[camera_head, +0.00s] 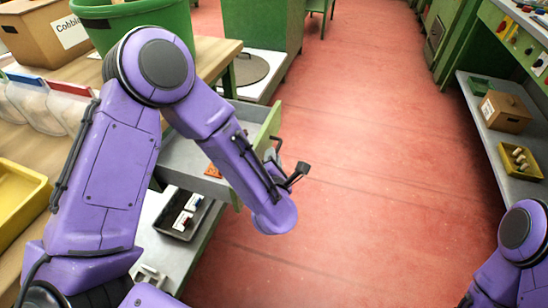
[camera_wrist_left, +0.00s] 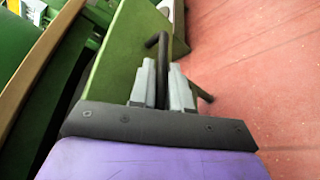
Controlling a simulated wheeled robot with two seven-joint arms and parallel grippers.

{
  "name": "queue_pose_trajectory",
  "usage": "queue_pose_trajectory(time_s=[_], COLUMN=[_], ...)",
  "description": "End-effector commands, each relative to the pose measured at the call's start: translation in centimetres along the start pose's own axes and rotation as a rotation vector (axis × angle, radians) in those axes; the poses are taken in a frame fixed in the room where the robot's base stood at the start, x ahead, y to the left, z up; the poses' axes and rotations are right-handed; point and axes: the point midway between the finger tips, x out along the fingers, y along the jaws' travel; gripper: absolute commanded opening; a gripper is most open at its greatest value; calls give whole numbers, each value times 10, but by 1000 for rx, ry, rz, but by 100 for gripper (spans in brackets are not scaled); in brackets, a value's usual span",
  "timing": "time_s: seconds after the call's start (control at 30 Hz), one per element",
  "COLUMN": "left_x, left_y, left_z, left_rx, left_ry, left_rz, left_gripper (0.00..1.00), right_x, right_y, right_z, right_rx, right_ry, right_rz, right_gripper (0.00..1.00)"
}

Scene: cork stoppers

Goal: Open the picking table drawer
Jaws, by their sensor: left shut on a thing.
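The picking table drawer (camera_head: 188,155) stands pulled out from under the wooden table, its grey inside showing. Its green front panel (camera_head: 264,128) also shows in the left wrist view (camera_wrist_left: 118,65). My left gripper (camera_head: 274,157) is at that front, partly hidden behind my purple forearm. In the left wrist view its two grey fingers (camera_wrist_left: 163,86) are shut around the black bar handle (camera_wrist_left: 163,50). A small orange piece (camera_head: 212,171) lies in the drawer. My right gripper is out of view; only part of my right arm shows at the lower right.
A green bin (camera_head: 140,22), a cardboard box (camera_head: 45,30) and a yellow tray (camera_head: 20,195) are on the table (camera_head: 212,58). A black tray (camera_head: 183,213) sits on a shelf below the drawer. The red floor (camera_head: 370,150) to the right is clear.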

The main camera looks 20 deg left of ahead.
Motion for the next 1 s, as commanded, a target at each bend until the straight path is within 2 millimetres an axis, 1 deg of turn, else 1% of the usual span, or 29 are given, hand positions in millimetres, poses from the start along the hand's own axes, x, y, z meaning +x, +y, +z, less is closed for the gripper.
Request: queue_pose_trajectory(time_s=[0.23, 0.27, 0.57, 0.67, 0.9, 1.0], left_x=[0, 0, -2, -14, -71, -90], left_y=[-1, -1, -1, -1, -2, -1], left_z=[-3, -3, 0, 0, 0, 0], left_rx=[1, 1, 1, 2, 4, 2], left_ry=[7, 7, 2, 1, 0, 2], left_rz=[-1, -1, -1, -3, -4, -3], left_gripper=[0, 23, 23, 23, 23, 23], right_x=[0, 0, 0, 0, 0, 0], right_y=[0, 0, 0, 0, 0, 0], right_z=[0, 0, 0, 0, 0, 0], right_rx=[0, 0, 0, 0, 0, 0], right_ry=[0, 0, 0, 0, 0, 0], right_rz=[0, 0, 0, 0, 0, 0], right_gripper=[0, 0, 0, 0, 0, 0])
